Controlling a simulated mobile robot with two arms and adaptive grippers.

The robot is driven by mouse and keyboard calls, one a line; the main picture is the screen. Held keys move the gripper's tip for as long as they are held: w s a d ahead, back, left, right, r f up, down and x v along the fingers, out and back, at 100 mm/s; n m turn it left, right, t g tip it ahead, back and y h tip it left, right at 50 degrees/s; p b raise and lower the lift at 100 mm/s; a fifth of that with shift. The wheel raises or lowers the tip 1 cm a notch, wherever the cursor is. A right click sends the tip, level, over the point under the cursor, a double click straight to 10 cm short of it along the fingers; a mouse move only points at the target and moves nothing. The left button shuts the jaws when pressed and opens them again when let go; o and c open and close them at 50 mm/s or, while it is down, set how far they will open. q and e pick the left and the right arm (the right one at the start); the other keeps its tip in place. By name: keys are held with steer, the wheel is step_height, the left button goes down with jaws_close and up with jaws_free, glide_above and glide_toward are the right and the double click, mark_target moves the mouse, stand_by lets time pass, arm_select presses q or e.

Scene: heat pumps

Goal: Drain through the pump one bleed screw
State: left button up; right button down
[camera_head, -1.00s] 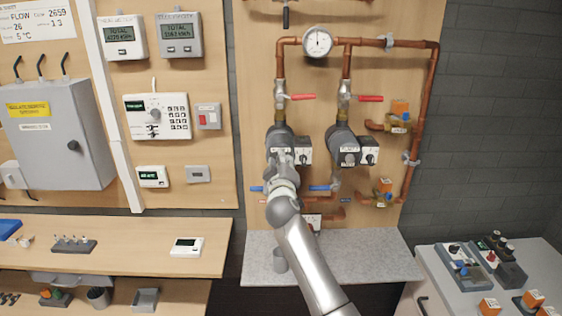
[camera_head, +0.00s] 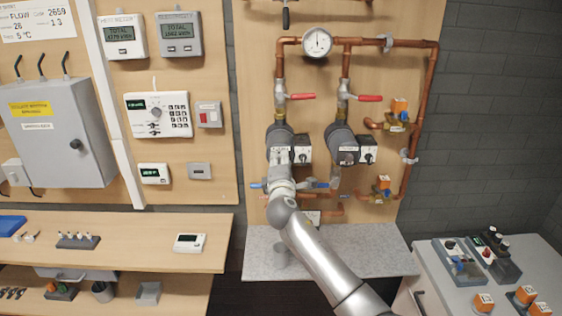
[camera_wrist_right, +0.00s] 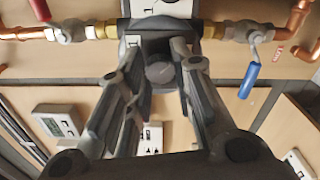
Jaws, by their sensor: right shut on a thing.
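Pump one (camera_head: 279,137) is the left of two dark pumps on the wooden board, between a red-handled valve above and a blue-handled valve below. My right gripper (camera_head: 281,168) is at the lower front of pump one and partly covers it. In the right wrist view, my right gripper (camera_wrist_right: 158,52) has its two fingers on either side of a round grey bleed screw (camera_wrist_right: 160,72) at the pump's centre. It is shut on this screw; the exact finger contact is hard to see. The screw is hidden in the head view. My left gripper is not in view.
Pump two (camera_head: 342,138) stands to the right. Red levers (camera_head: 301,96) are above the pumps, and a blue lever (camera_wrist_right: 249,80) is close beside my right fingers. Copper pipes (camera_head: 425,90) run at the right.

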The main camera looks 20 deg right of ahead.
steer(key=n, duration=0.5)
steer(key=shift+r+n, duration=0.1)
steer(key=shift+n, duration=0.2)
stand_by(0.4)
steer(key=c, duration=1.2)
jaws_free()
steer(key=shift+w, duration=0.1)
steer(key=v, duration=1.2)
